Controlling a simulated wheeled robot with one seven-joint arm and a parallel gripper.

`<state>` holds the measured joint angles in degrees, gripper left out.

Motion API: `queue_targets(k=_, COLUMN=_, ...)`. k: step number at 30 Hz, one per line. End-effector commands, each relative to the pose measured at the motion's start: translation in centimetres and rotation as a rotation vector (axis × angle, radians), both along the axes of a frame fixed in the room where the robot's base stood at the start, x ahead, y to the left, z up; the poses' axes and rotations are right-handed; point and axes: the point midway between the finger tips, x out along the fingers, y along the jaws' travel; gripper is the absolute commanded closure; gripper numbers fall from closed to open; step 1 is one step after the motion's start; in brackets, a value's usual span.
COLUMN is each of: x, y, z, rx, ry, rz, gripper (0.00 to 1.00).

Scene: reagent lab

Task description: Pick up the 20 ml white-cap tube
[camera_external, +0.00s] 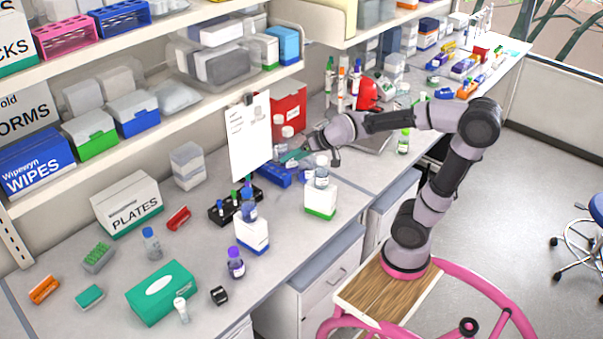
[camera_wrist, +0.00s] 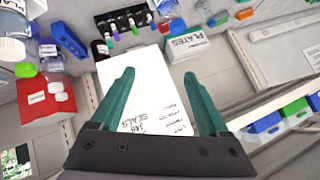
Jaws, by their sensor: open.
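A small tube with a white cap (camera_external: 181,309) stands at the bench's front left, beside the teal box; its volume cannot be read. A black rack (camera_external: 217,215) holds several tubes with coloured caps. It also shows at the top of the wrist view (camera_wrist: 108,22), where individual labels are too small to read. My gripper (camera_external: 292,156) is over the middle of the bench, far right of the small white-capped tube. In the wrist view its two teal fingers (camera_wrist: 160,74) are apart, with nothing held between them; a white written sheet shows behind them.
The upright white sheet (camera_external: 250,137) stands close by my gripper. A red box (camera_external: 289,104) and white-capped bottles (camera_external: 287,133) stand near it. A bottle on a white-green box (camera_external: 320,198) is in front. A teal box (camera_external: 162,292) stands at front left. Shelves overhang the bench's back.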

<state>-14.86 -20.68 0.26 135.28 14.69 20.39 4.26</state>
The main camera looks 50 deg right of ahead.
Motion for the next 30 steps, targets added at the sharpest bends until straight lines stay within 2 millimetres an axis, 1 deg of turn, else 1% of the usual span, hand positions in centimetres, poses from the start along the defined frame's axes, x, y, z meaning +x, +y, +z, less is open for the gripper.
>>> queue_targets(k=1, x=2.1, y=2.4, z=-0.7, rx=0.002, ry=-0.021, rz=0.026, gripper=0.21)
queue_targets(k=2, x=3.2, y=3.7, z=-0.9, rx=0.006, ry=-0.042, rz=0.036, gripper=0.21)
queue_targets(k=3, x=4.7, y=5.4, z=-1.3, rx=0.011, ry=-0.068, rz=0.047, gripper=0.21)
queue_targets(k=5, x=6.7, y=8.2, z=-2.1, rx=0.016, ry=-0.108, rz=0.063, gripper=0.21)
queue_targets(k=6, x=7.9, y=10.1, z=-2.7, rx=0.018, ry=-0.135, rz=0.072, gripper=0.21)
queue_targets(k=8, x=9.5, y=13.1, z=-3.8, rx=0.02, ry=-0.173, rz=0.085, gripper=0.21)
queue_targets(k=9, x=10.4, y=15.1, z=-4.6, rx=0.021, ry=-0.202, rz=0.092, gripper=0.21)
queue_targets(k=10, x=11.0, y=16.5, z=-5.3, rx=0.021, ry=-0.221, rz=0.097, gripper=0.21)
queue_targets(k=11, x=11.5, y=18.0, z=-6.1, rx=0.021, ry=-0.241, rz=0.102, gripper=0.21)
queue_targets(k=12, x=12.0, y=20.0, z=-7.1, rx=0.017, ry=-0.269, rz=0.109, gripper=0.21)
queue_targets(k=14, x=12.5, y=23.1, z=-8.8, rx=0.011, ry=-0.309, rz=0.119, gripper=0.21)
queue_targets(k=15, x=12.7, y=25.1, z=-10.0, rx=0.007, ry=-0.337, rz=0.125, gripper=0.21)
queue_targets(k=17, x=12.6, y=28.0, z=-12.0, rx=-0.004, ry=-0.383, rz=0.137, gripper=0.21)
queue_targets(k=18, x=12.4, y=29.9, z=-13.4, rx=-0.013, ry=-0.412, rz=0.144, gripper=0.21)
queue_targets(k=19, x=12.1, y=31.3, z=-14.4, rx=-0.019, ry=-0.436, rz=0.151, gripper=0.21)
queue_targets(k=22, x=10.6, y=35.7, z=-18.2, rx=-0.047, ry=-0.515, rz=0.176, gripper=0.21)
queue_targets(k=24, x=8.9, y=38.5, z=-20.9, rx=-0.071, ry=-0.575, rz=0.197, gripper=0.21)
queue_targets(k=26, x=7.2, y=40.7, z=-23.4, rx=-0.092, ry=-0.628, rz=0.219, gripper=0.21)
queue_targets(k=27, x=5.9, y=42.0, z=-24.9, rx=-0.107, ry=-0.663, rz=0.234, gripper=0.21)
queue_targets(k=30, x=2.9, y=44.5, z=-28.2, rx=-0.141, ry=-0.746, rz=0.27, gripper=0.21)
